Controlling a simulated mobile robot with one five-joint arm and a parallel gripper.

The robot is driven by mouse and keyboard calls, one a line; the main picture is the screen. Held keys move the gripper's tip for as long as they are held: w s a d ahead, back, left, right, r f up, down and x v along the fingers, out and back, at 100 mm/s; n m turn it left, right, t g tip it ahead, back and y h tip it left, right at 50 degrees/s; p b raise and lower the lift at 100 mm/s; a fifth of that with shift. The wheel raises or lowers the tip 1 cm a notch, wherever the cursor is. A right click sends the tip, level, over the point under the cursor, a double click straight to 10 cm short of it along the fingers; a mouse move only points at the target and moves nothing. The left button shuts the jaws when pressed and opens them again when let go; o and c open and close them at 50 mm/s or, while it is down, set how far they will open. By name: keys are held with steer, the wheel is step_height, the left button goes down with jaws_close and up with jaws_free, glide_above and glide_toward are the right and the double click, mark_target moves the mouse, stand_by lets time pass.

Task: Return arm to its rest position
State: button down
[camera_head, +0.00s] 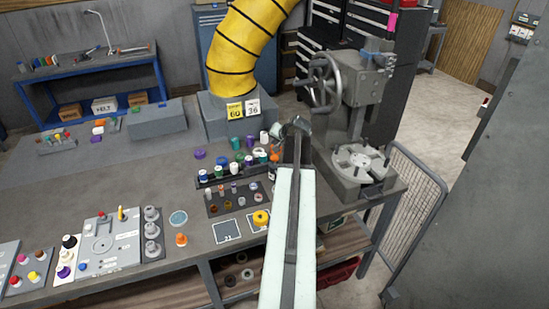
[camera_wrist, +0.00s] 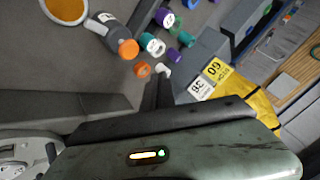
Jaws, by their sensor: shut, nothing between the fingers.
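My arm reaches forward from the bottom of the head view, over the right part of the workbench (camera_head: 110,180). My gripper (camera_head: 299,124) is at its far end, between the small coloured containers and the grey press (camera_head: 355,100). In the wrist view the dark fingers of my gripper (camera_wrist: 163,82) are together with nothing between them. Several small containers (camera_wrist: 152,44) with purple, teal and orange parts lie just beyond the fingertips in that view. Whether the fingers touch any of them cannot be told.
A yellow ribbed hose (camera_head: 243,45) rises from a grey block behind the containers. A round plate (camera_head: 358,162) sits low on the press. A wire mesh guard (camera_head: 411,205) stands at the bench's right end. Trays and coloured knobs (camera_head: 110,240) cover the front left.

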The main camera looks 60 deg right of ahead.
steer(key=w+a+f+n+t+y+b, duration=0.1)
steer(key=w+a+f+n+y+b, duration=0.15)
steer(key=w+a, duration=0.9)
steer(key=w+a+f+n+y+b, duration=0.1)
steer(key=w+a+n, duration=0.2)
steer(key=w+a, duration=0.85)
steer(key=w+a+f+n+g+y+b, duration=0.1)
steer(key=a+f+n+y, duration=0.15)
steer(key=a, duration=1.25)
steer(key=w+a+f+n+g+y+b, duration=0.1)
steer(key=a+f+n, duration=0.15)
steer(key=a, duration=1.15)
steer(key=s+a+f+n, duration=0.1)
steer(key=a, duration=0.3)
steer(key=s+a+f+g+b, duration=0.1)
steer(key=s+a, duration=0.1)
steer(key=a, duration=0.2)
steer(key=s+a+f+n+g, duration=0.1)
steer(key=a, duration=0.3)
steer(key=shift+s+a+f+n+b, duration=0.1)
steer(key=shift+s+f+n+b, duration=0.1)
steer(key=shift+f+n+b, duration=0.15)
steer(key=s+a+f+n+g+h, duration=0.1)
steer(key=s+g, duration=0.3)
steer(key=s, duration=0.8)
steer(key=shift+a+f+n+g+h, duration=0.2)
steer(key=shift+f+n+g+h, duration=0.25)
steer(key=shift+f+h, duration=0.2)
